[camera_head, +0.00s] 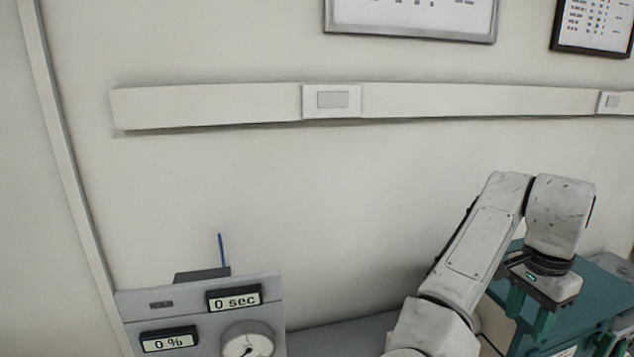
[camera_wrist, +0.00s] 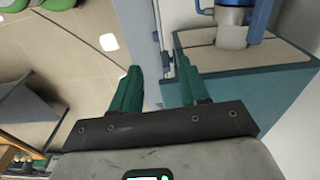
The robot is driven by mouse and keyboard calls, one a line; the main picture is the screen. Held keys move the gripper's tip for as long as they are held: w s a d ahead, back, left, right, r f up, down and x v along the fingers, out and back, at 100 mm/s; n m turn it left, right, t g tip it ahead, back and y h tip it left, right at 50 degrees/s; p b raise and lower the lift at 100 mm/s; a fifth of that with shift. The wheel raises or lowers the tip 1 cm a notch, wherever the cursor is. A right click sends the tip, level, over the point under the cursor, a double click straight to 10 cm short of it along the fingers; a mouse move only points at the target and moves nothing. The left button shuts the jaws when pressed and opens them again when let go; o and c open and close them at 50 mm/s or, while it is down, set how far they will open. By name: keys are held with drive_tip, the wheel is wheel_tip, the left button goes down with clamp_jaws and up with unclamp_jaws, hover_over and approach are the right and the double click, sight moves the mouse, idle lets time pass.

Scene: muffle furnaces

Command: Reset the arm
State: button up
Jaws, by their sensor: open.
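My arm shows at the right of the head view, bent over at the wrist. My gripper (camera_head: 528,318) points down there, in front of a teal bench or cabinet (camera_head: 588,290). In the wrist view my gripper (camera_wrist: 158,85) has its two green fingers spread apart, with nothing between them. The fingers are open and empty. Whether the fingertips touch anything below is hidden in the head view.
A grey panel (camera_head: 200,320) with "0 sec" and "0 %" displays and a dial stands at the lower left. A white wall rail (camera_head: 220,104) runs behind. A blue and silver device (camera_wrist: 232,25) stands on a teal-edged surface (camera_wrist: 250,85).

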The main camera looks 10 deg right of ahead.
drive_tip(key=s+d+f+n+h+b, duration=0.1)
drive_tip(key=s+f+n, duration=0.2)
drive_tip(key=f, duration=0.3)
drive_tip(key=s+f+n+t+h+b, duration=0.1)
drive_tip(key=s+f+n+h, duration=0.1)
drive_tip(key=s+f, duration=0.3)
drive_tip(key=s+d+f+n+h+b, duration=0.1)
drive_tip(key=s+f+n, duration=0.15)
drive_tip(key=f, duration=0.55)
drive_tip(key=s+a+f+n+y+b, duration=0.1)
drive_tip(key=s+a+f+n+y, duration=0.1)
drive_tip(key=s+a+f+n, duration=0.2)
drive_tip(key=s+a+f+n+y, duration=0.2)
drive_tip(key=s+a+f+n, duration=0.3)
drive_tip(key=s+a+f, duration=0.5)
drive_tip(key=s+a, duration=0.1)
drive_tip(key=a, duration=0.3)
drive_tip(key=shift+s+a+y+b, duration=0.25)
drive_tip(key=shift+a+y+b, duration=0.05)
drive_tip(key=shift+b, duration=0.05)
drive_tip(key=shift+o, duration=0.4)
drive_tip(key=shift+f, duration=0.1)
